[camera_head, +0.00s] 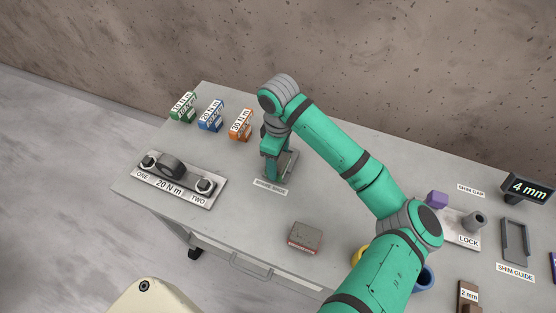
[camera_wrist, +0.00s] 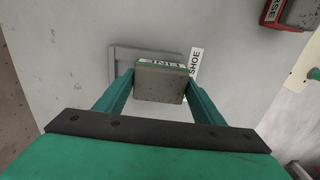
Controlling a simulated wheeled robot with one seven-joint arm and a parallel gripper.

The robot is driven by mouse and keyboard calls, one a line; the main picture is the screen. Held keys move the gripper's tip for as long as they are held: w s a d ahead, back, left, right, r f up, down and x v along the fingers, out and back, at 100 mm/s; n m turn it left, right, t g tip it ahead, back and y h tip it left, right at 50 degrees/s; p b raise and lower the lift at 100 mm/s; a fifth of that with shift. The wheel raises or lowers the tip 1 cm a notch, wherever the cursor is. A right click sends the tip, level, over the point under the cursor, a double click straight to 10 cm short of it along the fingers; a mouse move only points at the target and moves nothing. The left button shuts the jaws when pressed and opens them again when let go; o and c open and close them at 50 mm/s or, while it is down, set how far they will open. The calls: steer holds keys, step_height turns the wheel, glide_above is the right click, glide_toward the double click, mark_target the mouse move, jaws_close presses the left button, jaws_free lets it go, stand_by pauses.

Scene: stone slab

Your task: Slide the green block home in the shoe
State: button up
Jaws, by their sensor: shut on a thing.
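The green block (camera_wrist: 160,84) shows in the wrist view as a grey block with a green edge and a label reading FINE. My gripper (camera_wrist: 160,77) is shut on it, one finger on each side. The shoe (camera_wrist: 120,56) is a grey rimmed frame around and beneath the block in that view, its SHOE label to the right. Whether the block is fully seated or held just above the shoe, I cannot tell. In the head view my gripper (camera_head: 274,174) points down at the shoe (camera_head: 292,164), hiding much of it and the block.
A grey block with a red base (camera_head: 305,238) lies near the front edge. A 20 N m fixture (camera_head: 180,188) stands left, with green, blue and orange boxes (camera_head: 240,125) behind. The lock plate (camera_head: 465,238) and shim guide (camera_head: 515,240) are at right. Bare table surrounds the shoe.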

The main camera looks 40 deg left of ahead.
steer(key=shift+w+a, duration=0.2)
steer(key=shift+w, duration=0.7)
steer(key=shift+w+a, duration=0.2)
steer(key=shift+w, duration=0.7)
steer(key=o, duration=1.3)
steer(key=shift+o, duration=0.2)
step_height(320, 180, up, 11)
